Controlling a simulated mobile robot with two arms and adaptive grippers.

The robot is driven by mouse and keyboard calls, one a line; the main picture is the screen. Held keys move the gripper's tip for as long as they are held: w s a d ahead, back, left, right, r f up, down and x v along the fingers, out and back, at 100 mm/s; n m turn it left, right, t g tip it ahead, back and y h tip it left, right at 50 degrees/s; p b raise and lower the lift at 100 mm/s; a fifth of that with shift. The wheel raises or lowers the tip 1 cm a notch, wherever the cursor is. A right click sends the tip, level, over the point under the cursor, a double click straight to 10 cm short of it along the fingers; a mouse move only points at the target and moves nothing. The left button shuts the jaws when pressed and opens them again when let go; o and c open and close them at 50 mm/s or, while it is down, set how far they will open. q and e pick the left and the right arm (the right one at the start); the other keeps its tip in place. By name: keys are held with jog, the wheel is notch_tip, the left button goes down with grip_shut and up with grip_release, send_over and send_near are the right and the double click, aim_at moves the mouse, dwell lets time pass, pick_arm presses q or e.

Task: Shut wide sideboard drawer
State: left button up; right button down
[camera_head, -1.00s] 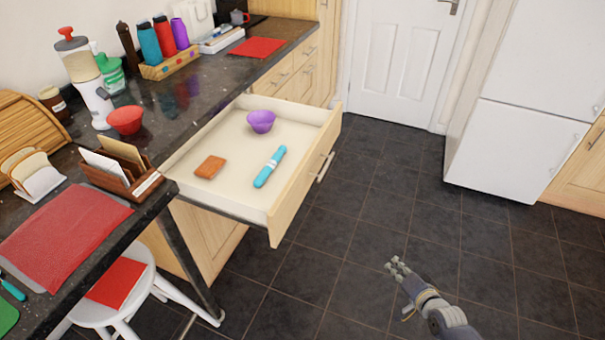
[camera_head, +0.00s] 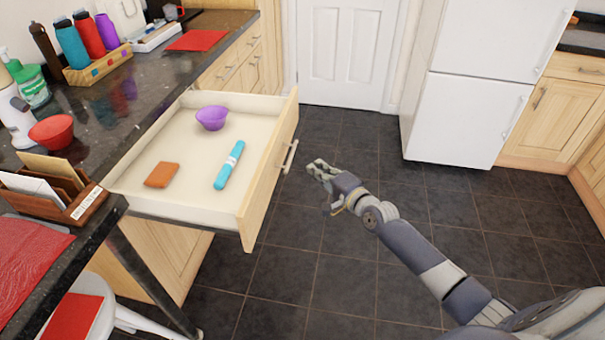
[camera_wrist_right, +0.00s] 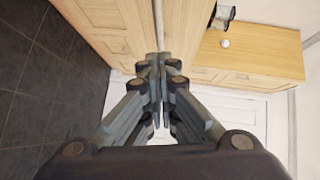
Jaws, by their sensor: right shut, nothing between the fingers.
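The wide sideboard drawer (camera_head: 262,182) stands pulled well out from under the dark counter, with a pale wooden front and a metal bar handle (camera_head: 289,156). Inside lie a purple bowl (camera_head: 212,118), a turquoise case with a white band (camera_head: 229,166) and a brown-orange flat item (camera_head: 161,175). My right gripper (camera_head: 316,168) is just right of the drawer front, close to the handle; a small gap seems to separate them. Its fingers are shut and empty, and they also show together in the right wrist view (camera_wrist_right: 160,68). My left gripper is not in view.
The dark stone counter (camera_head: 150,60) carries bottles in a wooden box (camera_head: 98,66), a red bowl (camera_head: 52,131) and a letter rack (camera_head: 60,190). A white stool (camera_head: 95,290) stands at lower left. A white fridge (camera_head: 465,110) stands at right; dark floor tiles between are clear.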

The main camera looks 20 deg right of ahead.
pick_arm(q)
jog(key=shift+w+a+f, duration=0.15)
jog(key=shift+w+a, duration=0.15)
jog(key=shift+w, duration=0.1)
pick_arm(e)
jog(key=shift+w+a+f, duration=0.25)
jog(key=shift+w+a, duration=0.55)
jog(key=shift+a, duration=0.05)
jog(key=shift+w+a+f, duration=0.25)
jog(key=shift+w+a, duration=0.55)
jog(key=shift+a, duration=0.05)
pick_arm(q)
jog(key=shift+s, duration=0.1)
